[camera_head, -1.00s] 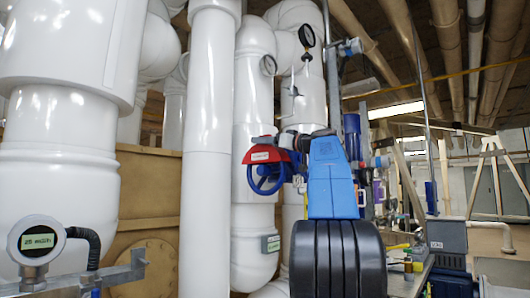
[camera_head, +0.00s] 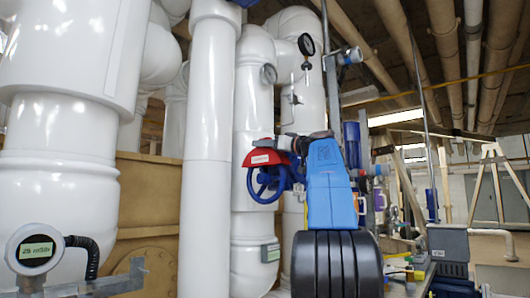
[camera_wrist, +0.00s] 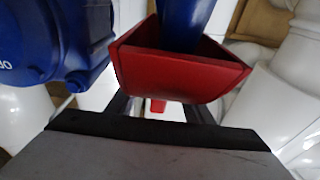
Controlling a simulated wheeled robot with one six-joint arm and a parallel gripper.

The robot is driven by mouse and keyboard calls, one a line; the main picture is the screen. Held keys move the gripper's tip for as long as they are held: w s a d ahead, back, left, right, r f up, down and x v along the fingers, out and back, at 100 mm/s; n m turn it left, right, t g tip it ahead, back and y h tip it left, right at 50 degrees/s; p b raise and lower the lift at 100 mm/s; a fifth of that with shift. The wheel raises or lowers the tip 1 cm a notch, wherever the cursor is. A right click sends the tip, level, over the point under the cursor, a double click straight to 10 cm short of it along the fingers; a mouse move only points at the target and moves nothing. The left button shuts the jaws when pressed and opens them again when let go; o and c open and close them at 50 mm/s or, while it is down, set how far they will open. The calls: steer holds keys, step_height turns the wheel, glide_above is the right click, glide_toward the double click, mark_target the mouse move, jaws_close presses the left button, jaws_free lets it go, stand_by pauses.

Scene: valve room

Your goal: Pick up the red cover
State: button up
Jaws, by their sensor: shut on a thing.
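The red cover (camera_head: 265,158) has a pale label on its front and sits at the top of a blue handwheel (camera_head: 268,184) in the head view. In the wrist view the red cover (camera_wrist: 180,72) is an open-topped shell in front of the fingers, with a blue part going down behind its rim. My gripper (camera_wrist: 158,105) is shut on a small red piece at the cover's near side, between its two dark fingers. In the head view my own blue arm hides most of the gripper. Whether the cover touches the handwheel cannot be told.
A blue valve body (camera_wrist: 55,40) is close on the left in the wrist view. Large white pipes (camera_head: 208,120) stand left of and behind the handwheel. A round meter (camera_head: 36,250) is at the lower left. A cluttered bench (camera_head: 410,270) lies at right.

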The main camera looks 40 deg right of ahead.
step_height(320, 180, up, 7)
steer(key=shift+r, duration=0.5)
steer(key=shift+a, duration=0.1)
stand_by(0.3)
